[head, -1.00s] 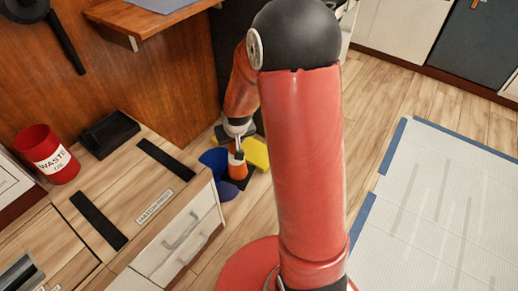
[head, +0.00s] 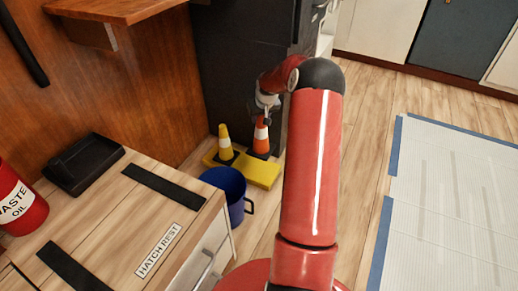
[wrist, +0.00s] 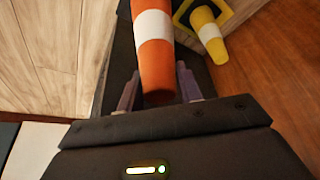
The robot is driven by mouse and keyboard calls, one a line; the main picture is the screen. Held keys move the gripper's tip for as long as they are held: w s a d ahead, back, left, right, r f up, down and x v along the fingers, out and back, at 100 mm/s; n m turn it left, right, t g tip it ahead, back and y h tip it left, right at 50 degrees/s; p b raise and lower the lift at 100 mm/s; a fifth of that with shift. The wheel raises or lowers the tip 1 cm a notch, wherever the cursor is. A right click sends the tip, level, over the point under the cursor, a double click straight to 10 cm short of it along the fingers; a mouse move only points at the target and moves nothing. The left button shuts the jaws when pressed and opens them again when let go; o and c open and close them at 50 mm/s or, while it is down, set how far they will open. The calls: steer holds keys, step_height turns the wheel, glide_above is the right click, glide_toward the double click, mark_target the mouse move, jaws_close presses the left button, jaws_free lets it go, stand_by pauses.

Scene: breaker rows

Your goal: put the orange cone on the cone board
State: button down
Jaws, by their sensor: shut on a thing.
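The orange cone (head: 261,138), with a white band and dark base, is upright in my gripper (head: 266,112). In the wrist view the orange cone (wrist: 155,65) stands between the two fingers (wrist: 158,92), which are shut on its upper part. The yellow cone board (head: 262,173) lies on the floor in the head view. A yellow cone (head: 225,143) with a white band stands on its left part; it also shows in the wrist view (wrist: 208,32). The orange cone appears at the board's right rear; I cannot tell whether its base touches the board.
A blue bucket (head: 228,190) stands in front of the board, near the wooden counter (head: 140,215). A dark cabinet (head: 235,70) rises close behind the cones. A wooden shelf (head: 115,10) juts out at upper left.

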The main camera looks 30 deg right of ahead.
mark_target(260, 141)
step_height(260, 141, down, 13)
steer(key=shift+r+b, duration=0.15)
steer(key=shift+b, duration=0.8)
steer(key=shift+f, duration=0.25)
steer(key=c, duration=0.9)
jaws_free()
steer(key=shift+r, duration=0.1)
steer(key=shift+c, duration=0.2)
